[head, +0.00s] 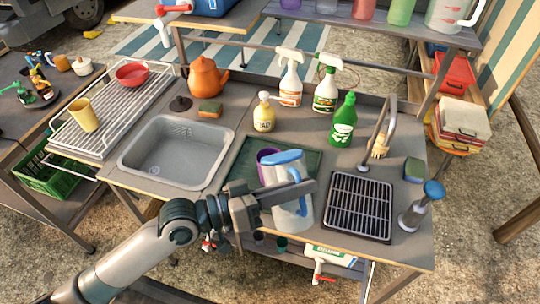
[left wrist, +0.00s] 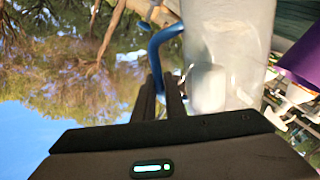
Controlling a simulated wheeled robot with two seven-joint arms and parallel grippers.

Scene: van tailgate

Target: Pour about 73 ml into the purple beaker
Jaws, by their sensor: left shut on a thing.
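My left gripper (head: 292,194) is shut on the blue handle of a clear jug (head: 293,216). The jug has a blue rim and stands nearly upright at the front of the counter; I cannot tell its liquid level or whether it touches the counter. The purple beaker (head: 264,157) is just behind the jug, mostly hidden by it, on a dark green mat (head: 302,157). In the left wrist view the jug (left wrist: 228,50) fills the upper middle, the gripper (left wrist: 165,98) is at its blue handle, and the purple beaker (left wrist: 302,62) is at the right edge. My right gripper is not in view.
A sink (head: 178,150) lies left of the mat, a black grate (head: 360,205) right. Behind stand a yellow soap bottle (head: 264,115), spray bottles (head: 290,85) and a green bottle (head: 343,122). A faucet (head: 385,115) rises at the right. A shelf at the back holds several coloured vessels.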

